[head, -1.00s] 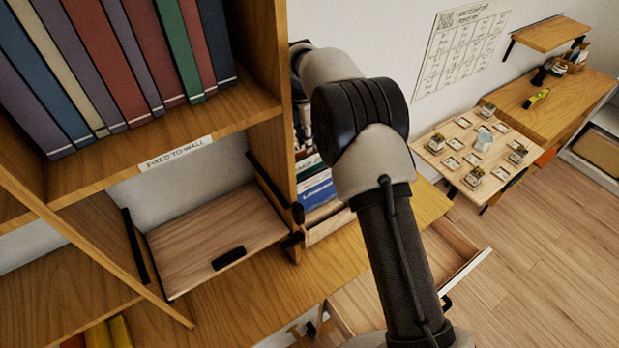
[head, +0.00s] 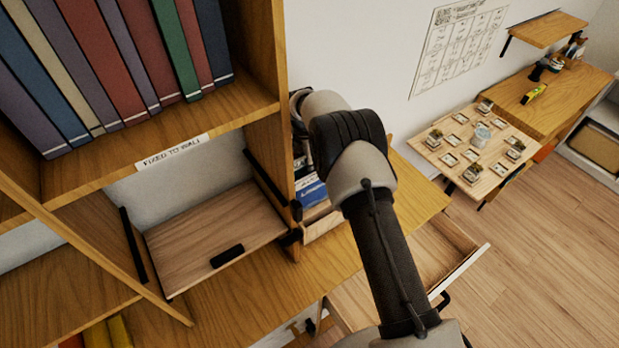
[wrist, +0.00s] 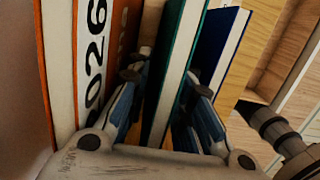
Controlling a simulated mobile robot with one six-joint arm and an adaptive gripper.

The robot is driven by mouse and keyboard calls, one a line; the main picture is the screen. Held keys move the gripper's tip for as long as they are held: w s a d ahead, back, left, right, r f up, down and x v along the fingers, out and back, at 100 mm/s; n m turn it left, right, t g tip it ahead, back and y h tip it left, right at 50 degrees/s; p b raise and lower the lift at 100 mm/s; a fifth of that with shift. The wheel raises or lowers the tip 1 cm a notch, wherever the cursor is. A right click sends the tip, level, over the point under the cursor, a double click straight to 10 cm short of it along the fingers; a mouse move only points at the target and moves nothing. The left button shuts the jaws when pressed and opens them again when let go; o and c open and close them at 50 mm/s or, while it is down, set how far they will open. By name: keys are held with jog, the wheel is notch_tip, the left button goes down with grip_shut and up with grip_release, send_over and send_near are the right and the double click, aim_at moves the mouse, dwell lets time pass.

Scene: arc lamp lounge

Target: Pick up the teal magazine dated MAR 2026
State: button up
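In the wrist view a teal-covered magazine (wrist: 181,70) with a pale edge stands upright between the two fingers of my gripper (wrist: 160,80). The fingers are apart, one on each side of it. The right fingertip is close to its teal face; I cannot tell whether it touches. A gap shows between the left finger and the magazine. No date is readable on it. In the head view my arm hides my gripper and most of the magazine row.
A dark blue item (wrist: 222,45) stands on the right. In the head view, a bookcase post (head: 270,170) is left of the arm, and an open drawer (head: 440,255) lies right.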

jog(key=shift+c, duration=0.3)
grip_shut()
dwell(0.5)
